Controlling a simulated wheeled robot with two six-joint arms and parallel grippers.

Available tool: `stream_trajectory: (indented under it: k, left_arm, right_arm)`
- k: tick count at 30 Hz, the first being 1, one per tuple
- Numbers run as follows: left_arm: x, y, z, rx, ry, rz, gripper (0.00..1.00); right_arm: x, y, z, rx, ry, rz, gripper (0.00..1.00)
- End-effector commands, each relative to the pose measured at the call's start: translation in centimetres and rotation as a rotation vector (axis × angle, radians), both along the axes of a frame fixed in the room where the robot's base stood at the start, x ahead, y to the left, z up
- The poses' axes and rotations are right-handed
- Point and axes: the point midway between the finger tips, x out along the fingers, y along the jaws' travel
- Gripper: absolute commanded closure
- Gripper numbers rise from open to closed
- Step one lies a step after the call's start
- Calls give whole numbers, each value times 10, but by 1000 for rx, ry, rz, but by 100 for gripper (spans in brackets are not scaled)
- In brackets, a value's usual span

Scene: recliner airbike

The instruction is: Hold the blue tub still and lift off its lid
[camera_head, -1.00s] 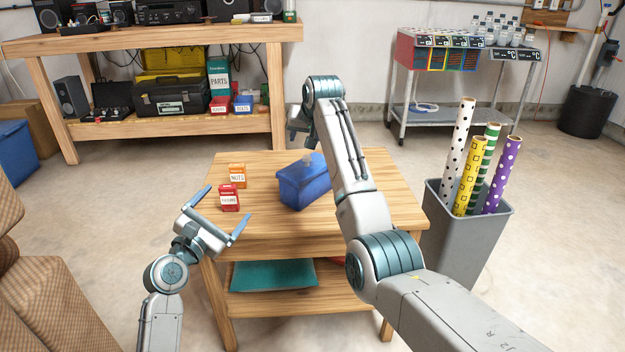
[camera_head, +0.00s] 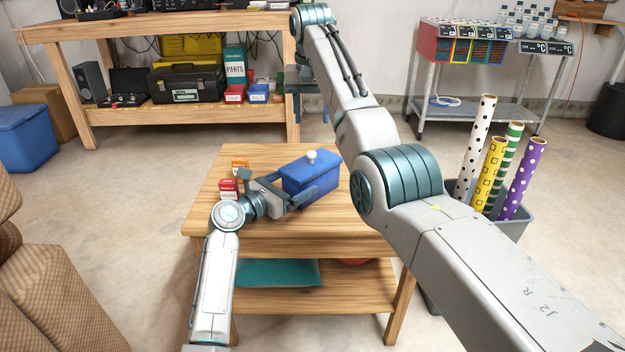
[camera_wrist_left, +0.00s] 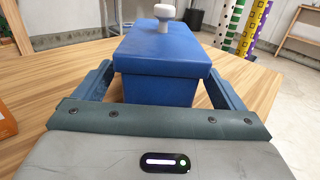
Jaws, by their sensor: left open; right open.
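The blue tub (camera_head: 313,188) stands upright on the wooden table, with its blue lid (camera_head: 311,168) on and a white knob (camera_head: 311,156) on top. In the left wrist view the tub (camera_wrist_left: 160,90), lid (camera_wrist_left: 165,48) and knob (camera_wrist_left: 164,13) are close ahead. My left gripper (camera_head: 298,182) is open at the tub's near left end, its fingers on either side of the tub's lower body, below the lid. A gap shows beside at least the right finger. My right gripper (camera_head: 306,98) is open and empty, beyond the table, partly hidden by its own arm.
Red (camera_head: 228,189) and orange (camera_head: 240,164) small boxes stand left of the tub, close to my left gripper. My right arm passes over the table's right side. A grey bin with several wrapping rolls (camera_head: 493,160) stands at right. A workbench (camera_head: 190,130) is behind.

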Motion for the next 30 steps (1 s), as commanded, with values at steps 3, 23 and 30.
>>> stream_trajectory:
  k: [3,23,30]
  left_arm:
    - [13,-14,0,-1,1,-1,9]
    - [26,-26,0,1,-1,1,37]
    - [26,-26,0,1,0,1,76]
  right_arm:
    - [0,0,0,0,-1,1,53]
    - [0,0,0,1,-1,0,53]
    - [0,0,0,1,-2,1,53]
